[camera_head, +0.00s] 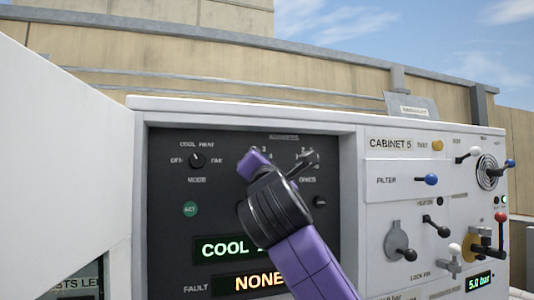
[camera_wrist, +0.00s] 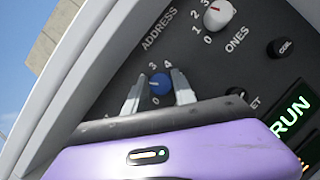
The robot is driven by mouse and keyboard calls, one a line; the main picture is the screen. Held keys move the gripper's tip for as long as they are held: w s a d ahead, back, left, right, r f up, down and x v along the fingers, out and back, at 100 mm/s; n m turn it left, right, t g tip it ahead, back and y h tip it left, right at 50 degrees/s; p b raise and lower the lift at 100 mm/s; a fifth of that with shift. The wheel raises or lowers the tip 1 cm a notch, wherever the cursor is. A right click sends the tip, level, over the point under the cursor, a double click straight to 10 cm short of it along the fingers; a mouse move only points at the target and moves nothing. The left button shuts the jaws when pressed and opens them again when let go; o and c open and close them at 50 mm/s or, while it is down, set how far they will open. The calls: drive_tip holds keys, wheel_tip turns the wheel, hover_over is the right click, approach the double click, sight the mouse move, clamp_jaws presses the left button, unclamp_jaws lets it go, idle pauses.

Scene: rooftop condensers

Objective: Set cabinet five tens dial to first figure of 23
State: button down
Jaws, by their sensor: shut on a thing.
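The tens dial (camera_wrist: 160,84) is a small blue knob on the dark panel, with a 3, a 4 and a 0 readable around it in the wrist view. Its exact setting is too small to tell. My gripper (camera_wrist: 157,90) is shut on it, one grey finger on each side. In the head view my purple and black gripper (camera_head: 262,185) hides the tens dial. The ones dial (camera_head: 303,161) shows right of it; in the wrist view it is a pale knob (camera_wrist: 218,15) with a red mark.
The COOL display (camera_head: 222,248) is partly covered by my arm. The fault display (camera_head: 258,283) reads NONE. A mode knob (camera_head: 197,160) and a green SET button (camera_head: 190,209) sit to the left. An open white door (camera_head: 70,150) stands at left. Levers and valves crowd the right panel.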

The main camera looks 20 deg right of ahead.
drive_tip(key=shift+a+r+m+g+h+p, duration=0.15)
drive_tip(key=shift+m+g+h+p, duration=0.35)
drive_tip(key=shift+m, duration=0.9)
drive_tip(key=c, duration=1)
unclamp_jaws()
drive_tip(key=b+v, duration=0.3)
drive_tip(key=v, duration=0.5)
